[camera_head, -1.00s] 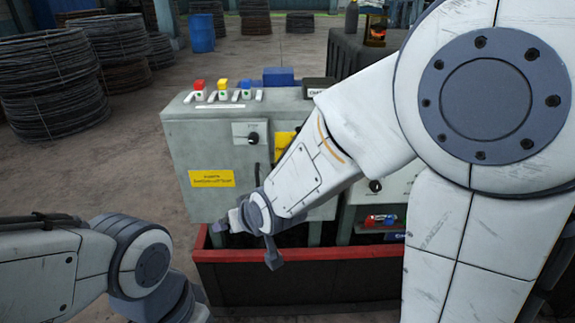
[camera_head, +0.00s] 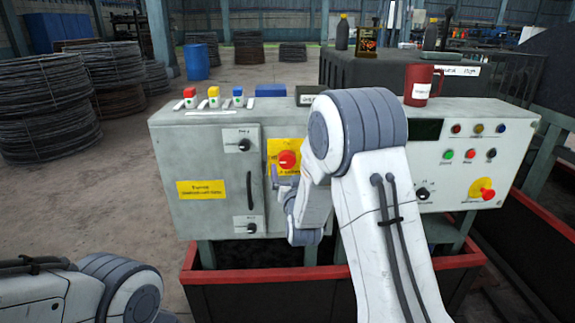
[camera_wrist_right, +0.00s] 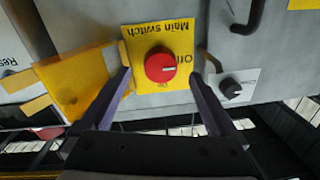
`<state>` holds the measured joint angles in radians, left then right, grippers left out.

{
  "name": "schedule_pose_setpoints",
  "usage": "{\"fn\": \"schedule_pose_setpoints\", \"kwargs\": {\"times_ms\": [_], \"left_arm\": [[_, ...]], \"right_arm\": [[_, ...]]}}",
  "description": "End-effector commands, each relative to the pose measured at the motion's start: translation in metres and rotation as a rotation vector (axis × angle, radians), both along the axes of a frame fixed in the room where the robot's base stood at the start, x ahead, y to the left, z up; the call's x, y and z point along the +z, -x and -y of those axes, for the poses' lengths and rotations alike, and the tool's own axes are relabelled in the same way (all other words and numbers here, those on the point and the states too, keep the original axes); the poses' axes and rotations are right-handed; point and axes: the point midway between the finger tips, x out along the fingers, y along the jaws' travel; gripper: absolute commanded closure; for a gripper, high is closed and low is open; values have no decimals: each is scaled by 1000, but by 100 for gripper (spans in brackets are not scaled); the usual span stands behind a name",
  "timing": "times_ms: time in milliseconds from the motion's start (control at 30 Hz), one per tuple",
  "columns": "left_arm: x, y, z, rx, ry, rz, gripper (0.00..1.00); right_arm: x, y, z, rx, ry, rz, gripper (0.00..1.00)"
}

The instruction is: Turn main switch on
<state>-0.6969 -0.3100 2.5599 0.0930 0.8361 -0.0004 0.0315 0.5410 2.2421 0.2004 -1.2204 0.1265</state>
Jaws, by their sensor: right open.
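The main switch is a red round knob (camera_head: 287,160) on a yellow plate on the front of the grey control cabinet (camera_head: 190,140). In the right wrist view the knob (camera_wrist_right: 160,66) appears upside down, on its plate marked "Main switch", "Off" and "On". The knob's white mark points toward "Off". My right gripper (camera_head: 283,187) is just in front of and below the knob in the head view. In the wrist view my right gripper (camera_wrist_right: 161,76) is open, its two fingers on either side of the knob, apparently not touching it. My left gripper is out of view; only its arm shows.
A black handle (camera_head: 249,190) and small black knobs (camera_head: 244,144) are near the switch. To the right are several buttons and a red emergency knob (camera_head: 487,193) on yellow. A red mug (camera_head: 421,84) stands on top. A red-rimmed trough (camera_head: 230,275) runs below.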

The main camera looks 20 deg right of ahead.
Motion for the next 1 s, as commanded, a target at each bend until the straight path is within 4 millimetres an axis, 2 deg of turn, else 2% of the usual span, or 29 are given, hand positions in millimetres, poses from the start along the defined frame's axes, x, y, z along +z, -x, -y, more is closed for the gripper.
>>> {"fn": "schedule_pose_setpoints", "kwargs": {"times_ms": [100,300,633,667,700,867,900,1000], "left_arm": [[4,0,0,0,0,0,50],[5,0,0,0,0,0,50],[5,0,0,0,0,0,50],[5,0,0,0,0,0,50],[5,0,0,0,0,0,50],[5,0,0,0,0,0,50],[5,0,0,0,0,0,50],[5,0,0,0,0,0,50]], "right_arm": [[1,-21,5,0,1,0,5],[0,-41,9,1,1,-1,5],[0,-45,10,1,1,-2,5],[0,-45,10,1,1,-2,9],[0,-45,10,1,1,-2,24],[0,-45,10,1,1,-2,85],[0,-45,10,1,1,-2,91],[0,-45,10,1,-2,0,91]]}}
